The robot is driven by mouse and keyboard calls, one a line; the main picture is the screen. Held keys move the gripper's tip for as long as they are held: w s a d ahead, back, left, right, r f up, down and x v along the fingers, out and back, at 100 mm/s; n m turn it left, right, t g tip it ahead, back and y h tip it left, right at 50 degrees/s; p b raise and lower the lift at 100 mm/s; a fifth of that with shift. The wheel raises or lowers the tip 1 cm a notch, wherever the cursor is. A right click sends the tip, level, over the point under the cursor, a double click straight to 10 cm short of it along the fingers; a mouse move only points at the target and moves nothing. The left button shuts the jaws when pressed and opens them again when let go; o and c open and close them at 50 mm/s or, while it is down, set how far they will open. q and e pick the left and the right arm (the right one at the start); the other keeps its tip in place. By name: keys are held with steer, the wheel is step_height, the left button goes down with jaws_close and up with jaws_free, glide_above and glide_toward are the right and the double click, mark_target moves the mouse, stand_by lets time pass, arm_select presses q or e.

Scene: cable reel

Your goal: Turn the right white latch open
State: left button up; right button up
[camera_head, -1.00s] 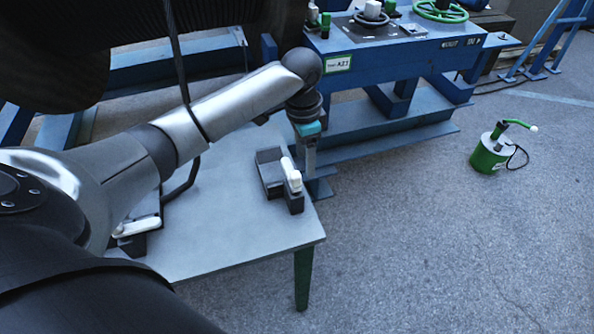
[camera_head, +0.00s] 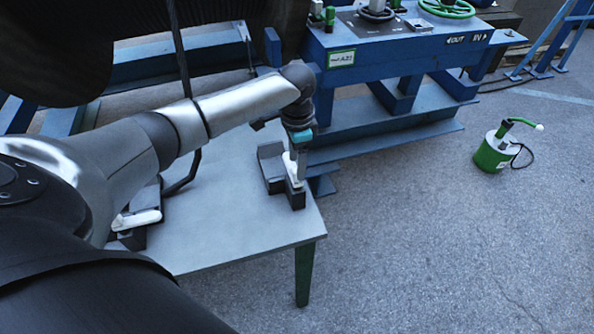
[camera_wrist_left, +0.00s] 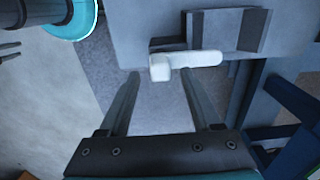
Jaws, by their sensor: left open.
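The right white latch (camera_head: 288,166) sits on a black bracket (camera_head: 296,199) near the right edge of the grey table. My left gripper (camera_head: 298,178) points down at this latch and partly hides it. In the left wrist view the white latch (camera_wrist_left: 204,59) lies crosswise at the tips of my open left gripper (camera_wrist_left: 160,76). Its thick end is between the two fingertips in that picture. I cannot tell whether either finger touches it. Another white latch (camera_head: 137,219) lies on a black bracket at the table's left, partly hidden by my arm. My right gripper does not show.
The grey table (camera_head: 235,225) is bare between the two latches. A blue machine frame (camera_head: 400,55) with a green handwheel (camera_head: 446,8) stands behind it. A black cable hangs by my left arm. A green canister (camera_head: 495,153) stands on open floor at the right.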

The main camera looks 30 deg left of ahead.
mark_target(292, 164)
arm_select(q)
steer(key=shift+f, duration=1.65)
jaws_close()
